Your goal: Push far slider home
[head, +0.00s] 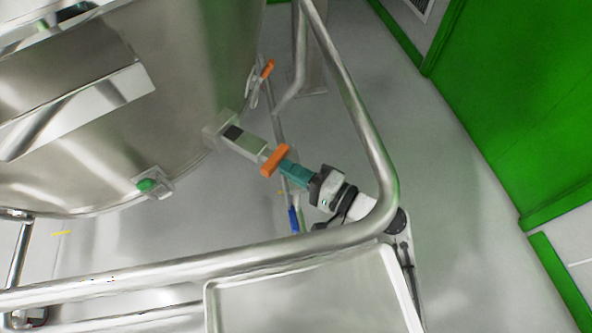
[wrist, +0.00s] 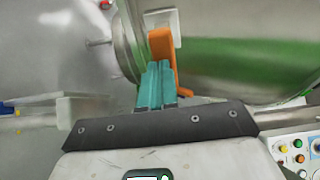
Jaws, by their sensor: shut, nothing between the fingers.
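An orange slider handle (head: 275,160) stands crosswise at the outer end of a pale rectangular housing (head: 243,139) on the steel vessel's wall. My gripper (head: 285,166), with teal fingers, is shut and empty, its tips right at the outer face of this handle. In the wrist view the closed fingertips (wrist: 158,66) overlap the lower left part of the orange handle (wrist: 164,52); I cannot tell whether they press on it. A second orange handle (head: 268,68) shows further back beside the vessel. I cannot tell which of the two is the far slider.
The large steel vessel (head: 190,90) fills the left. A curved steel rail (head: 372,140) runs around my arm at right and front. A green button or cap (head: 147,185) sits low on the vessel. Grey floor (head: 450,200) is open at right, before green panels (head: 520,90).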

